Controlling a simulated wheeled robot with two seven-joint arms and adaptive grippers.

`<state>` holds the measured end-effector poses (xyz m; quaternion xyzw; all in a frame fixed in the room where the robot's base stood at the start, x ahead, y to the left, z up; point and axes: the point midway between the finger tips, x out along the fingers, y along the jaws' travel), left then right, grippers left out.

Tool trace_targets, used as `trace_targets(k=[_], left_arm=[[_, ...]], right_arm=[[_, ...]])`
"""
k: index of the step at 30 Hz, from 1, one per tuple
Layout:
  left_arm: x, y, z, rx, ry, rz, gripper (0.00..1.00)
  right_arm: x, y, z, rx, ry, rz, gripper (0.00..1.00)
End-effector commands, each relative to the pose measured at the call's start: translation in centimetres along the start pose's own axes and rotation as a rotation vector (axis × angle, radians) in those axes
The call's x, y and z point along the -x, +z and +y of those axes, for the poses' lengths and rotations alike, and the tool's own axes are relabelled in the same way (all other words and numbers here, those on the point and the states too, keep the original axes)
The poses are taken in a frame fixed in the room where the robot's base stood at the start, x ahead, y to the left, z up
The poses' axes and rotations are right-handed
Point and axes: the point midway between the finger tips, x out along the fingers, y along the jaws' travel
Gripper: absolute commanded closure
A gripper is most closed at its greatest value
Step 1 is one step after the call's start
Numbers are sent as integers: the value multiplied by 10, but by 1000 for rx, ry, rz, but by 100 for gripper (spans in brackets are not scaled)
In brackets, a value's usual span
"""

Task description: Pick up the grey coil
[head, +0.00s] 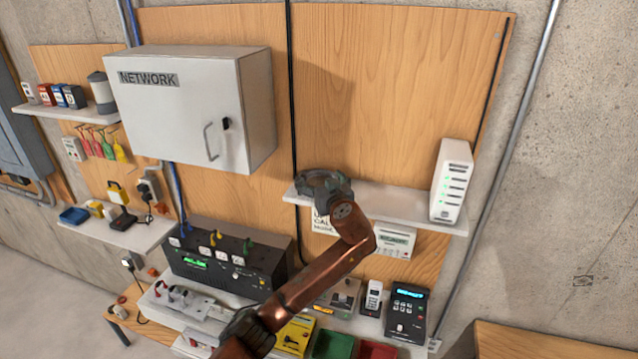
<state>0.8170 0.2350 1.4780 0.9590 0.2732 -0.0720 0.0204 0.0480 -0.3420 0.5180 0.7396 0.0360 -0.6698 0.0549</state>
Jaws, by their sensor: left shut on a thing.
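My left arm comes in from the bottom and reaches up to the middle shelf. My left gripper (322,184) is at the left end of that shelf, in front of the wooden panel. It is shut on a dark grey rounded thing, which looks like the grey coil, but gripper and coil are hard to tell apart here. The fingertips are not clearly visible. Whether the coil touches the shelf cannot be told. My right gripper is not in view.
The middle shelf (400,207) holds a white router (452,182) at its right end. A white network cabinet (190,108) hangs at the upper left. Below stand a black power unit (225,262), a dark meter (407,315) and green and red bins. The shelf's middle is clear.

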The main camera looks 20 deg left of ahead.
Motion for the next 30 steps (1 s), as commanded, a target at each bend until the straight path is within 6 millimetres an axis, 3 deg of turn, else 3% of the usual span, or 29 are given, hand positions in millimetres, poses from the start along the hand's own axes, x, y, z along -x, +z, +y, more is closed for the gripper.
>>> trace_targets(k=[5, 13, 21, 30], left_arm=[[8, -25, 1, 6, 5, 3, 47], [66, -75, -19, 6, 7, 3, 47], [123, -92, -42, 3, 3, 1, 47], [146, -100, -52, 0, 1, 0, 47]], right_arm=[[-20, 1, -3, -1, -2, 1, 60], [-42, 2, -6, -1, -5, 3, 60], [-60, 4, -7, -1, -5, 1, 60], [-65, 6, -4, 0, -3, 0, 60]])
